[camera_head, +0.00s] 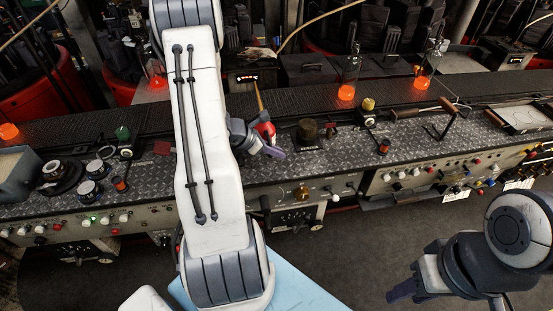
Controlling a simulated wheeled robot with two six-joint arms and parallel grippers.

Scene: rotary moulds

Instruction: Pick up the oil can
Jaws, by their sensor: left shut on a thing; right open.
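The oil can (265,131) looks red with a thin brass-coloured spout pointing up and slightly left. It is at the counter, just right of my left forearm. My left gripper (273,150) is shut on it, with a purple-grey finger showing beside the red body. My arm and gripper hide part of the can. I cannot tell whether its base touches the counter. My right gripper (404,290) is open and empty at lower right, low in front of the counter and well away from the can.
The long metal counter (330,160) carries knobs, a dark cylinder (307,131), a yellow-topped part (368,105) and a wooden-handled tool (440,120). Clear bottles with glowing orange bases (347,92) stand behind. Dark machinery fills the back. The floor (400,225) in front is clear.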

